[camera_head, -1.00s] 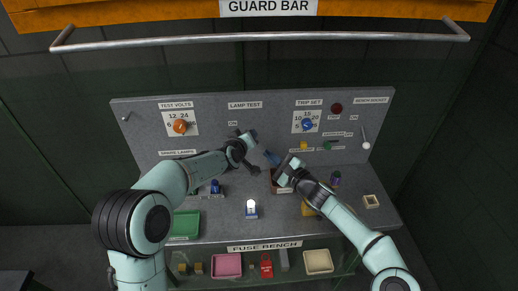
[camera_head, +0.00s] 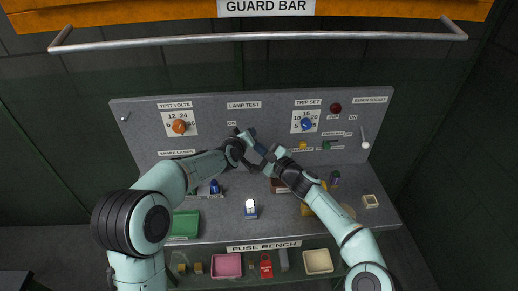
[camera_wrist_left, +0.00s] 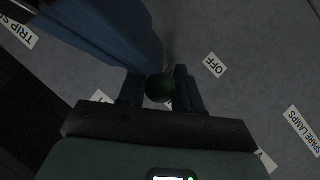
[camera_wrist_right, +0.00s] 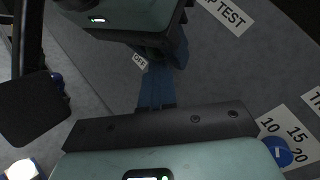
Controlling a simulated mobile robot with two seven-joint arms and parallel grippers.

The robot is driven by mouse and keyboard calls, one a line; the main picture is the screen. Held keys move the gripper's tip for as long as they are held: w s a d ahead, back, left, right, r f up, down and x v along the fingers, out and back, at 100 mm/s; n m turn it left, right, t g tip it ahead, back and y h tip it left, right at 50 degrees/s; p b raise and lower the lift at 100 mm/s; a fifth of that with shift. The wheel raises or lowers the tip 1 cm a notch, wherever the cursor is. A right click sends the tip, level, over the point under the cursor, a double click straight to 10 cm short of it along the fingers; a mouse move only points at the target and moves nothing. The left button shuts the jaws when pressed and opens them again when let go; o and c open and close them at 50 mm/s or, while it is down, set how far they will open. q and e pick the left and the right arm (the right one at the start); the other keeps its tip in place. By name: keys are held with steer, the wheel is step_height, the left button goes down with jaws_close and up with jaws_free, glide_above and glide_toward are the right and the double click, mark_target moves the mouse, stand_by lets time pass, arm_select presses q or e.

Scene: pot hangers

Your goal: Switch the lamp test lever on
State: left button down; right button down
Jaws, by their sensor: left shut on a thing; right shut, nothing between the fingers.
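The lamp test lever's dark green round knob (camera_wrist_left: 160,88) shows in the left wrist view between my left gripper's blue fingers (camera_wrist_left: 162,92), which are shut on it. The OFF label (camera_wrist_left: 215,65) is beside it. In the head view, the lever is hidden behind my left gripper (camera_head: 248,136), below the LAMP TEST label (camera_head: 244,105) and the ON label (camera_head: 232,124). My right gripper (camera_head: 261,149) is shut and empty, close to the left gripper. In the right wrist view its blue fingers (camera_wrist_right: 157,85) point toward the left gripper; I cannot tell whether they touch.
The orange test volts dial (camera_head: 179,126) is to the left, the blue trip set dial (camera_head: 306,124) to the right. A white-topped lamp (camera_head: 250,207) and a green tray (camera_head: 184,224) are on the bench below.

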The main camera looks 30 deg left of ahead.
arm_select(q)
steer(key=shift+w+r, duration=0.15)
steer(key=shift+r, duration=0.4)
arm_select(e)
steer(key=shift+s+a+r, duration=0.3)
steer(key=shift+a+r, duration=0.05)
steer(key=shift+r, duration=0.2)
arm_select(q)
steer(key=c, duration=0.9)
jaws_free()
steer(key=shift+f, duration=0.1)
steer(key=shift+a+f, duration=0.15)
steer(key=shift+f, duration=0.1)
arm_select(e)
steer(key=shift+a+f, duration=0.1)
steer(key=shift+f, duration=0.1)
steer(key=shift+w, duration=0.1)
